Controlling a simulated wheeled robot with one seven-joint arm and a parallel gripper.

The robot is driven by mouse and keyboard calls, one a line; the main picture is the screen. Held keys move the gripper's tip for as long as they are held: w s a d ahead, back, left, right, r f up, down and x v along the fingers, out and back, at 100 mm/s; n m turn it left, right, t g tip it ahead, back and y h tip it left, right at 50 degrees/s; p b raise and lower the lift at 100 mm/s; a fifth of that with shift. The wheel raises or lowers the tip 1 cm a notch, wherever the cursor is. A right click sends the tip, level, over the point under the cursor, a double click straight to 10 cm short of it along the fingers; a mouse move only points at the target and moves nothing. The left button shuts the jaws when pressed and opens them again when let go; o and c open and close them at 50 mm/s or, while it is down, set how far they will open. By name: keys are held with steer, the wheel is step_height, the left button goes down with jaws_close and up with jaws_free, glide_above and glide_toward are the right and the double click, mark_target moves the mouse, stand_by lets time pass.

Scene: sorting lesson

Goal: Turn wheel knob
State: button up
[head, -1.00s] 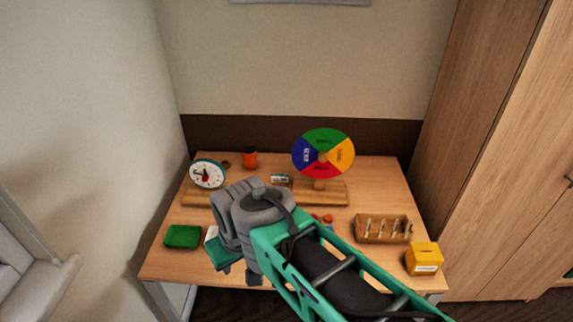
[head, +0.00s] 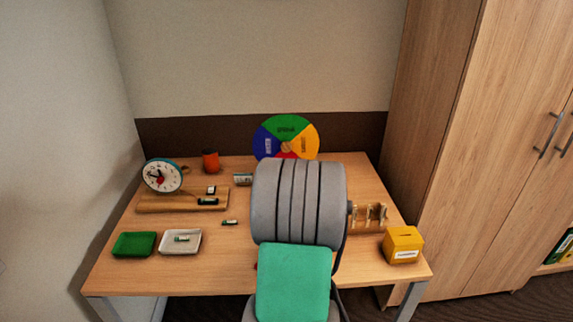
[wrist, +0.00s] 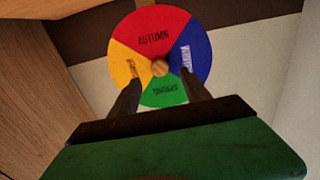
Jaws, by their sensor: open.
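The season wheel (head: 287,130) stands upright at the back of the table, with green at the top, blue left, yellow right and red at the bottom. My arm hides its lower part and stand in the head view. In the wrist view the wheel (wrist: 152,30) appears turned over, red at the top. Its round wooden knob (wrist: 160,68) is at the centre. My gripper (wrist: 161,78) is open, its two dark fingers apart below the knob in the picture, pointing at the wheel. Nothing shows between the fingers. Whether they touch the wheel I cannot tell.
A wooden rack (head: 372,229) and yellow box (head: 403,244) are on the right. A tall cabinet (head: 450,150) stands right.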

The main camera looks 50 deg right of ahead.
mark_target(286, 150)
steer(key=x, duration=0.4)
steer(key=p+x, duration=0.1)
steer(key=x, duration=0.2)
steer(key=shift+w+d+r, duration=0.15)
steer(key=shift+d+r, duration=0.05)
steer(key=shift+d, duration=0.2)
jaws_close()
